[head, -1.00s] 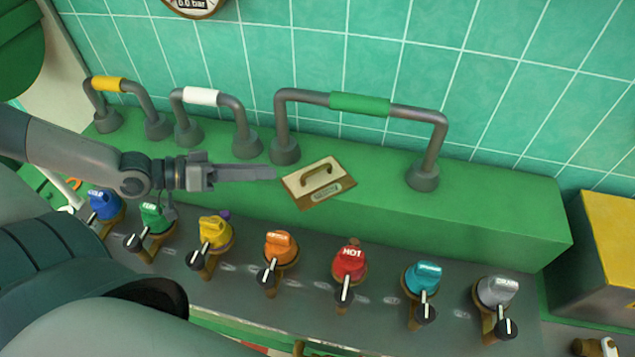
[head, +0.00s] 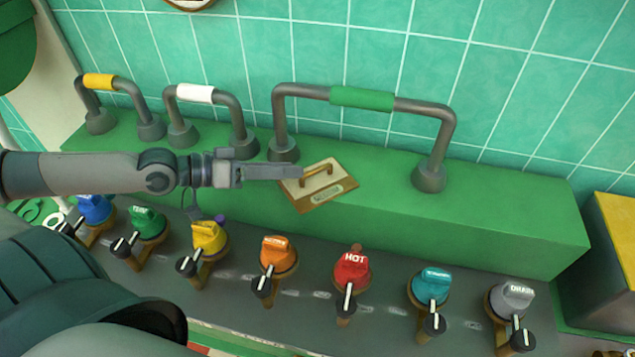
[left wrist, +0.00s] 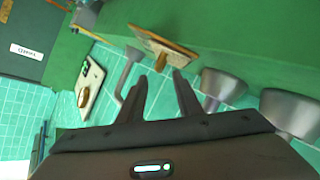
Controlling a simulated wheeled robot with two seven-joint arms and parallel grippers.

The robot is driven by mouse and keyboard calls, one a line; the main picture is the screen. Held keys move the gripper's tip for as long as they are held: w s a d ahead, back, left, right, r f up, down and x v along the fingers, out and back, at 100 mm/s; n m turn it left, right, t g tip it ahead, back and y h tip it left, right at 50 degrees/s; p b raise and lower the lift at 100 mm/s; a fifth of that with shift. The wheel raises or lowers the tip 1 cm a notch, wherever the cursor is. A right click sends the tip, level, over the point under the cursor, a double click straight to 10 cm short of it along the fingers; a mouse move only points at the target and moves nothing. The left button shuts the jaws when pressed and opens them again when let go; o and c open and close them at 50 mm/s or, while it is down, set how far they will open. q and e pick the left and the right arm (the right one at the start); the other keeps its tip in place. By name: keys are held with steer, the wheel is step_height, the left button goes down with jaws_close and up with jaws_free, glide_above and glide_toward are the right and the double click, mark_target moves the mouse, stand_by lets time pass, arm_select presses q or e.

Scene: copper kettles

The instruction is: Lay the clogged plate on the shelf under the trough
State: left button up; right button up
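A flat tan plate (head: 333,196) with a brass handle and a small label lies on top of the green ledge; I cannot read the label or see whether the plate is clogged. It also shows in the left wrist view (left wrist: 178,48), edge-on, with its handle beyond the fingertips. My left gripper (head: 298,172) is at the plate's left edge, level with the handle's left end. In the left wrist view its two fingers (left wrist: 162,76) are apart with nothing between them. My right gripper is not in view. I cannot make out a trough or the shelf under it.
The green ledge (head: 520,220) carries grey pipe handles with yellow, white and green (head: 362,97) grips behind the plate. Several coloured valve knobs, including a red one (head: 352,270), line the grey panel in front. A yellow-topped box (head: 618,225) stands at the right. Tiled wall rises behind.

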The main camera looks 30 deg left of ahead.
mark_target(318, 178)
arm_select(q)
steer(key=shift+w+d, duration=0.1)
steer(key=shift+d, duration=0.05)
stand_by(0.3)
steer(key=shift+w+d+f+p, duration=0.1)
steer(key=shift+w+d+p, duration=0.25)
steer(key=shift+w+d, duration=0.15)
steer(key=shift+w+d+f+p, duration=0.2)
steer(key=shift+w+d+p, duration=0.05)
steer(key=shift+d+p, duration=0.15)
steer(key=shift+p+x, duration=0.4)
steer(key=shift+x, duration=0.55)
steer(key=shift+w+d+f, duration=0.15)
steer(key=shift+f, duration=0.1)
jaws_close()
